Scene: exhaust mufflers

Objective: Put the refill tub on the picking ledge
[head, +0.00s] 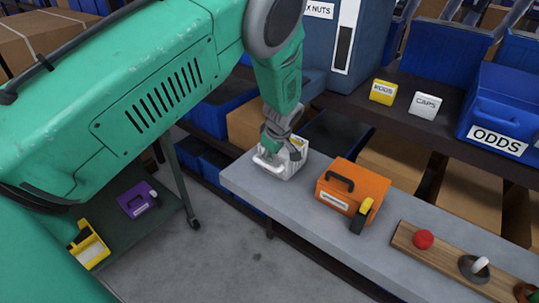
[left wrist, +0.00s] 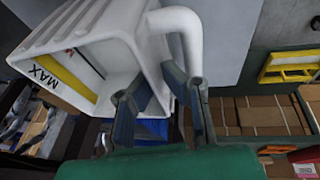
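The refill tub (head: 280,163) is white, with ribbed sides and a side handle. In the left wrist view the tub (left wrist: 95,35) is seen close up, with a yellow band and a MAX mark inside. My left gripper (head: 278,135) is over it, and in the left wrist view the fingertips (left wrist: 188,80) close around the lower part of the handle. The tub is at the left end of the grey picking ledge (head: 310,203); I cannot tell if its base touches. My right gripper is not in view.
An orange box (head: 350,189) stands right of the tub on the ledge. Farther right is a wooden board (head: 450,258) with a red knob. Shelves with blue bins (head: 495,110) rise behind. A low cart (head: 125,240) at left carries a purple box (head: 137,199) and a yellow tub (head: 90,245).

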